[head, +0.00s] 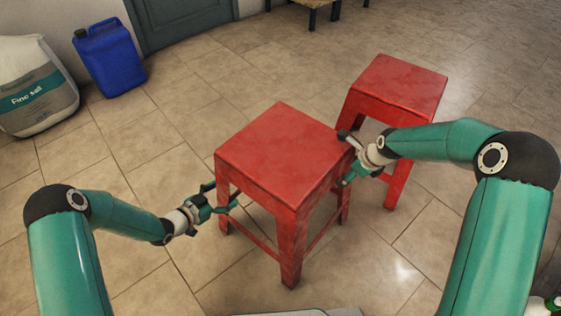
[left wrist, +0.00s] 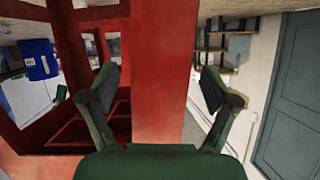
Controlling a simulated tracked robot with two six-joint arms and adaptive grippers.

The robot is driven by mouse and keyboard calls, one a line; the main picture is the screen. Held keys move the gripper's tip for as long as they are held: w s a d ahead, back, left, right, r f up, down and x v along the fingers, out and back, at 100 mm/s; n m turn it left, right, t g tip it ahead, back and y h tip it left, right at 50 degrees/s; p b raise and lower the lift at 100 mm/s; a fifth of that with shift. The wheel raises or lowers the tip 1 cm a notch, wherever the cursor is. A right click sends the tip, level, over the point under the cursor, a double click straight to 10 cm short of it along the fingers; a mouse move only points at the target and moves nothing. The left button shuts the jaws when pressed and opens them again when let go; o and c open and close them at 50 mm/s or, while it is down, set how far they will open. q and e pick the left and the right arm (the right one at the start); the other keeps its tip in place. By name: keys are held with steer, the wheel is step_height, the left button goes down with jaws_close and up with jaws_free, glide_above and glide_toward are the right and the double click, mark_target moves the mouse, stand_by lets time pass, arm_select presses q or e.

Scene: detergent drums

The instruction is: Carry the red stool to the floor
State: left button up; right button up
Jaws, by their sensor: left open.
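A red stool (head: 280,145) with a square seat is upright in the middle of the head view, its legs at the floor (head: 150,215). My left gripper (head: 222,197) is open at its left leg. In the left wrist view, that red leg (left wrist: 160,70) runs between my spread fingers (left wrist: 160,90), with a gap on each side. My right gripper (head: 347,160) is at the stool's right corner, its fingers spread apart at the leg just under the seat. Whether they touch the leg is hard to see.
A second red stool (head: 400,85) stands close behind on the right, near my right forearm. A blue canister (head: 110,60) and a white salt sack (head: 35,88) stand at the back left, near a grey door (head: 183,18).

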steer(key=shift+w+a+f, duration=0.1)
steer(key=shift+w+f, duration=0.1)
steer(key=shift+f, duration=0.35)
arm_select(q)
steer(key=shift+w+d+f, duration=0.25)
steer(key=shift+w+d, duration=0.1)
steer(key=shift+w, duration=0.05)
jaws_close()
arm_select(e)
jaws_close()
arm_select(q)
steer(key=shift+r, duration=0.1)
arm_select(e)
steer(key=shift+r, duration=0.1)
